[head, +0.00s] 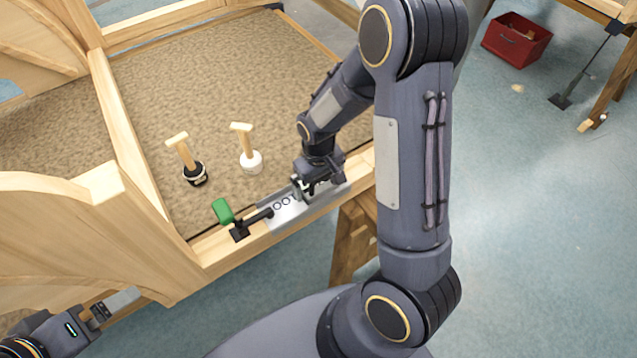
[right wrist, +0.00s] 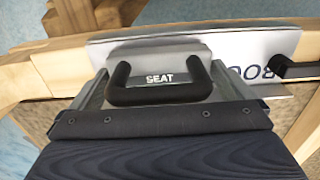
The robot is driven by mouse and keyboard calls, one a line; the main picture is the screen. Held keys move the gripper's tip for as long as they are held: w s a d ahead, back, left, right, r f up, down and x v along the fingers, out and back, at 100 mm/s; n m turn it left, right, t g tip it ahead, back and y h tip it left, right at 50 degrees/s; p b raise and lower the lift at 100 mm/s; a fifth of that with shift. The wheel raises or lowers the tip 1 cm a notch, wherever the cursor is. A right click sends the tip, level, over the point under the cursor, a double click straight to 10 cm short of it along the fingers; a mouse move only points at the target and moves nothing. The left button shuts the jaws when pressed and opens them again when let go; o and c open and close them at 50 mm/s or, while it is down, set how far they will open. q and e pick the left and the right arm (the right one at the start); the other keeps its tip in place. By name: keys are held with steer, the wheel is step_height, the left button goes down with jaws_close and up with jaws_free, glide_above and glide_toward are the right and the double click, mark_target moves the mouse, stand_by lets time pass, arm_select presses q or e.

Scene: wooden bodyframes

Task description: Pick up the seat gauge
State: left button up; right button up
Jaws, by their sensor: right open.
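The seat gauge is a grey metal plate with a black loop handle; in the right wrist view its handle (right wrist: 160,97) shows, with the white word SEAT behind it. My right gripper (head: 312,190) is over the gauge on the frame's front rail in the head view, covering most of it. In the right wrist view the jaws (right wrist: 160,88) are open, one on each side of the handle. The handle looks free, not clamped. My left gripper (head: 102,308) is at the lower left of the head view, away from the gauge; its jaws are unclear.
A second grey plate (head: 287,211) with partly hidden dark lettering and a black handle lies beside the seat gauge. A green block (head: 222,211) and two wooden-handled tools (head: 249,160) (head: 193,170) stand nearby. A red bin (head: 516,40) is on the floor.

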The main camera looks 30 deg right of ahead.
steer(key=c, duration=0.9)
steer(key=shift+o, duration=0.2)
